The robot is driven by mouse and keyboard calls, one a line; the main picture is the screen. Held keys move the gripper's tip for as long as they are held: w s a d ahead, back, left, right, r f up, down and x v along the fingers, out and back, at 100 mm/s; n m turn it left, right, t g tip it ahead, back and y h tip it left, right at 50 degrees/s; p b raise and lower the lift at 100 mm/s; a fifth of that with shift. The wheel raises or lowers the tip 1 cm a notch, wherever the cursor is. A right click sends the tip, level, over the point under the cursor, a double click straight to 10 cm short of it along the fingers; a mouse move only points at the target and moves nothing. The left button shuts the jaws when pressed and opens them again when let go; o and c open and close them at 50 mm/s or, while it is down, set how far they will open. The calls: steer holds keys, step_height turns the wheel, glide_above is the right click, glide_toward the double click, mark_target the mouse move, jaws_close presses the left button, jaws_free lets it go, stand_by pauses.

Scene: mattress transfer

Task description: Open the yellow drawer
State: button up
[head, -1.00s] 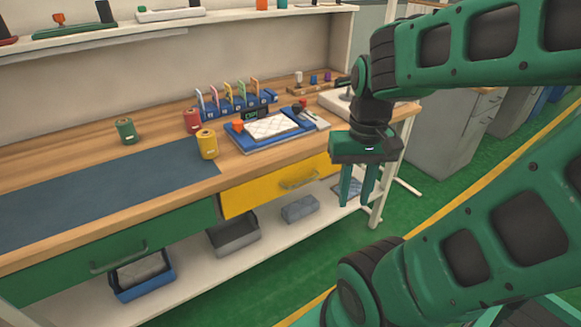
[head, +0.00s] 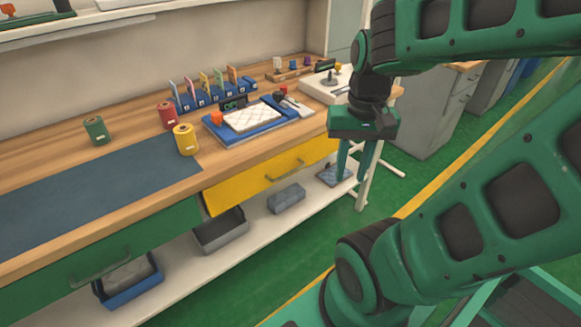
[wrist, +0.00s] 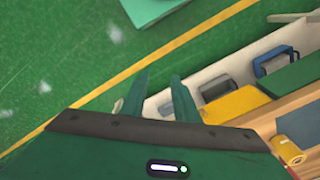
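The yellow drawer (head: 260,178) is in the front of the workbench, below the wooden top, with a curved handle (head: 284,171) on its face. It looks shut. In the wrist view the yellow drawer (wrist: 236,105) lies to the right of my fingers. My gripper (head: 352,178) hangs fingers down in front of the bench, to the right of the handle and apart from it. Its two green fingers are spread with nothing between them, also in the wrist view (wrist: 155,92).
A green drawer (head: 110,260) is at the left. The lower shelf (head: 255,232) carries bins and a grey block (head: 286,198). A yellow canister (head: 186,140) and a blue tray (head: 238,137) stand on the top. Green floor is clear in front.

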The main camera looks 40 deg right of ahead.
steer(key=w+d+f+m+t, duration=0.1)
steer(key=w+f+m, duration=0.15)
steer(key=w, duration=0.45)
steer(key=w+d+f+m, duration=0.1)
steer(key=w+m, duration=0.2)
steer(key=w, duration=0.4)
steer(key=m+t, duration=0.1)
steer(key=m, duration=0.4)
glide_toward(291, 172)
steer(key=shift+n, duration=0.25)
steer(key=f, duration=0.2)
steer(key=w+f, duration=0.1)
steer(key=f, duration=0.4)
steer(key=shift+w+f, duration=0.1)
steer(key=shift+w, duration=0.3)
jaws_close()
